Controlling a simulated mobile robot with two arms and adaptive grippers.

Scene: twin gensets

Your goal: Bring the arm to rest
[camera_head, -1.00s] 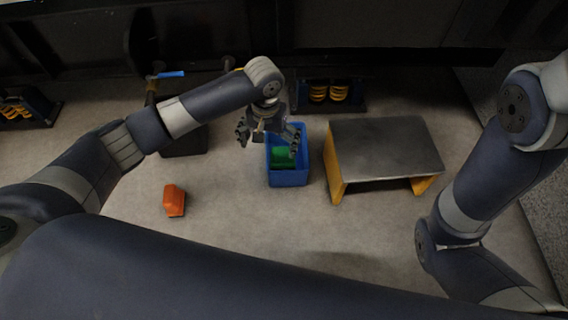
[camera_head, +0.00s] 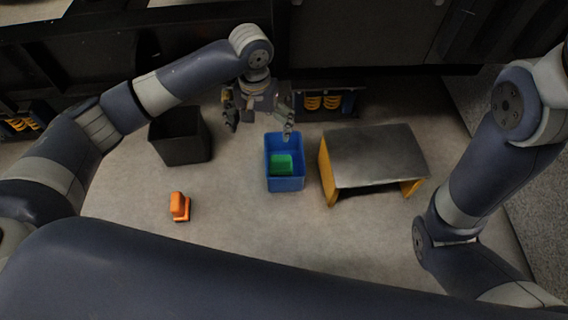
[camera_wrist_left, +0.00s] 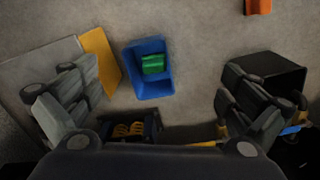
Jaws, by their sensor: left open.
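My left gripper (camera_head: 259,122) is open and empty in the head view. It hangs above the floor, just behind and left of the blue bin. In the left wrist view its two spread fingers (camera_wrist_left: 160,100) stand on either side of the picture, with nothing between them but the view down to the blue bin (camera_wrist_left: 137,60). My right arm (camera_head: 468,190) shows at the right of the head view, but its gripper is out of the picture.
The blue bin (camera_head: 285,185) holds a green block (camera_head: 281,164). A black bin (camera_head: 181,150) stands to the left, an orange object (camera_head: 180,207) lies on the floor, and a grey-topped yellow stand (camera_head: 375,155) is at the right. Yellow springs (camera_head: 322,103) sit at the back.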

